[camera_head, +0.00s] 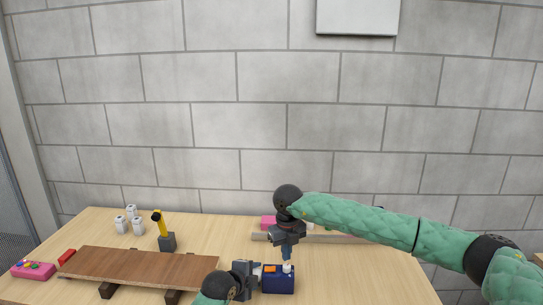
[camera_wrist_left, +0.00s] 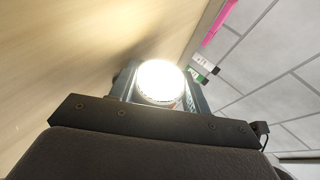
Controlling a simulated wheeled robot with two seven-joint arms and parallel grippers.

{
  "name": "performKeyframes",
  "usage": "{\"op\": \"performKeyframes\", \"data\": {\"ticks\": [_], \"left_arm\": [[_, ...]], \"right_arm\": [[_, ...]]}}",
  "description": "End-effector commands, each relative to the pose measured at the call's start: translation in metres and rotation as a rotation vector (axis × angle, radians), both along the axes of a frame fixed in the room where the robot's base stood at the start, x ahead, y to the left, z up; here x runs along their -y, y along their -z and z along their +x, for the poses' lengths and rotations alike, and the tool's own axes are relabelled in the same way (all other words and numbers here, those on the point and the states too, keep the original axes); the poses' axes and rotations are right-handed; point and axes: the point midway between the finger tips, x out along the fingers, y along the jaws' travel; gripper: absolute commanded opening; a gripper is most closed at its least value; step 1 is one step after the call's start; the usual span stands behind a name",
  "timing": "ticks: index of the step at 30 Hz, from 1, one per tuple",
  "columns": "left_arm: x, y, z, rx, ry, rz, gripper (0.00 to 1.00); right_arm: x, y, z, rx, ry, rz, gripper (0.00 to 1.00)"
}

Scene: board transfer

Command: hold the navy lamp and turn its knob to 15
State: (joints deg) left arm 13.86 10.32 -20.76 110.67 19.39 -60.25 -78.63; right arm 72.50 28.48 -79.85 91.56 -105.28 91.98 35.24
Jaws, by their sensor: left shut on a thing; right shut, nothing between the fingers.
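The navy lamp (camera_head: 279,287), a small box with an orange patch and a pale knob (camera_head: 287,268) on top, stands near the front middle of the table. My left gripper (camera_head: 258,279) is shut on its left side. In the left wrist view the lamp's round face (camera_wrist_left: 158,82) glows bright white between my fingers. My right gripper (camera_head: 287,258) points down from above with its fingers shut and empty, at or just over the knob. I cannot tell whether it touches the knob. The knob's setting is too small to read.
A brown board (camera_head: 140,268) on dark supports lies at the left. A yellow-and-black tool in a dark stand (camera_head: 167,241), several white bottles (camera_head: 137,226) and a pink box (camera_head: 34,270) are around it. A pink item (camera_head: 268,222) lies behind my right gripper.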

Motion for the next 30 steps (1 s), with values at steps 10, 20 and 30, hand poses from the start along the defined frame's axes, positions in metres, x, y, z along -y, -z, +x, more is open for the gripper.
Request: {"op": "performKeyframes", "data": {"ticks": [10,20,30], "left_arm": [[0.001,0.001,0.0,-0.002,0.001,0.0,0.19],[0.001,0.001,0.0,-0.002,0.001,0.0,0.19],[0.001,0.001,0.0,-0.002,0.001,0.0,0.19]], "right_arm": [[0.0,-0.034,0.0,0.001,0.0,0.0,0.0],[0.0,-0.052,0.0,0.001,0.0,0.0,0.0],[-0.007,-0.057,-0.004,0.004,-0.004,0.0,0.0]]}}
